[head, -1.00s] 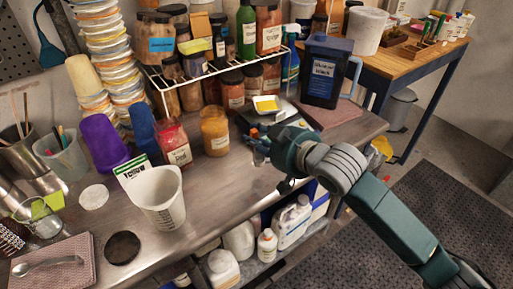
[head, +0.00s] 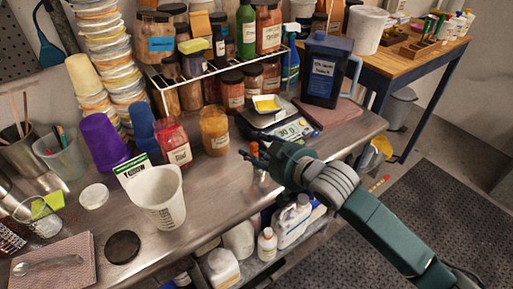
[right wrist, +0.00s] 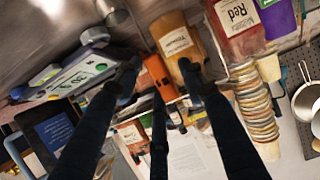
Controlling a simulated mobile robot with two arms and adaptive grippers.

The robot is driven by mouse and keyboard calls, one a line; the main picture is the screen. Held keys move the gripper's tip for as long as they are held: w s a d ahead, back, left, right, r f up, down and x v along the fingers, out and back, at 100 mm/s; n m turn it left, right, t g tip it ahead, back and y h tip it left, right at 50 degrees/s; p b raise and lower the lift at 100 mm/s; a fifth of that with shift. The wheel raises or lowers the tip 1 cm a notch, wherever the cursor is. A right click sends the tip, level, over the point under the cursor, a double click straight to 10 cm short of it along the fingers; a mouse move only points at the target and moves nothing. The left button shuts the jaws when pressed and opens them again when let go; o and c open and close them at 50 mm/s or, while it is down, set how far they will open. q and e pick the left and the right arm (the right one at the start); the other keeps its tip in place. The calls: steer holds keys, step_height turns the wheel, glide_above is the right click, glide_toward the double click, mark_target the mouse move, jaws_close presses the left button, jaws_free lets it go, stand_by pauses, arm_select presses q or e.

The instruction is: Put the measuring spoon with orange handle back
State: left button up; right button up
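My right gripper (head: 254,157) is low over the front part of the steel bench, between the yellow jar and the scale. In the right wrist view its dark fingers (right wrist: 160,80) are spread apart. An orange piece (right wrist: 157,76) shows between them; I cannot tell whether it is the measuring spoon's orange handle, and no spoon bowl is clear. It does not look clamped. A plain metal spoon (head: 47,263) lies on a folded cloth (head: 80,248) at the lower left. My left gripper is out of view.
The yellow jar (head: 215,132) and red jar (head: 173,143) stand left of my right gripper. The scale (head: 290,131) and dark blue jug (head: 323,70) are to its right. A white beaker (head: 160,195) and black lid (head: 122,247) stand near the front edge.

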steer(key=shift+r, duration=0.2)
steer(key=b+v, duration=0.1)
steer(key=v, duration=1.1)
